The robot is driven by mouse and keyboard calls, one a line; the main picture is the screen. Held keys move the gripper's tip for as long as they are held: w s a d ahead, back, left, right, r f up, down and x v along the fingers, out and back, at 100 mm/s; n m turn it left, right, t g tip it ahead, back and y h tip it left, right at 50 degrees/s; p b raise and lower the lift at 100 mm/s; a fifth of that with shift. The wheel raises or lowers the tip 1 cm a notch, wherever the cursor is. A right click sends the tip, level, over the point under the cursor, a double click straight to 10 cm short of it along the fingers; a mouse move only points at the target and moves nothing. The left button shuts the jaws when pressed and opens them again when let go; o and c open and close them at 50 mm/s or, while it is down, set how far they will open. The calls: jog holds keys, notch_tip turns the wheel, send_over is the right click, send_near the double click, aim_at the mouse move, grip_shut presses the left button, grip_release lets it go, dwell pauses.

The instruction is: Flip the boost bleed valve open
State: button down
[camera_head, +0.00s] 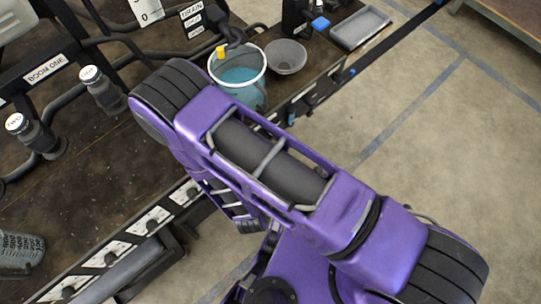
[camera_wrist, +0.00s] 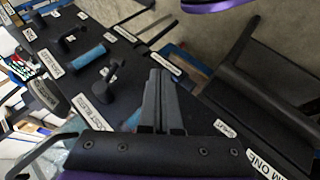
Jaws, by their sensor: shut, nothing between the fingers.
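In the wrist view, my gripper (camera_wrist: 159,76) is shut and empty, its two grey fingers together above the dark panel. A white label (camera_wrist: 90,113) that seems to read "boost bleed" lies on the panel to the left of the fingers. A small black lever valve (camera_wrist: 104,84) stands just beyond that label, left of the fingertips and apart from them in the picture. Whether it is open or closed I cannot tell. In the head view my purple arm covers the middle, and the gripper and this valve cannot be made out.
A blue-handled part (camera_wrist: 88,57) and another black lever (camera_wrist: 70,40) stand farther along the panel. In the head view, a bucket of bluish liquid (camera_head: 238,75), a grey bowl (camera_head: 286,56) and a tray (camera_head: 360,28) stand at the back. Open floor lies right.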

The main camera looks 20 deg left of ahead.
jog(key=shift+s+d+r, duration=0.1)
jog(key=shift+s+r, duration=0.15)
jog(key=shift+s, duration=0.4)
jog(key=shift+s+r, duration=0.25)
jog(key=shift+s, duration=0.35)
jog(key=shift+w, duration=0.1)
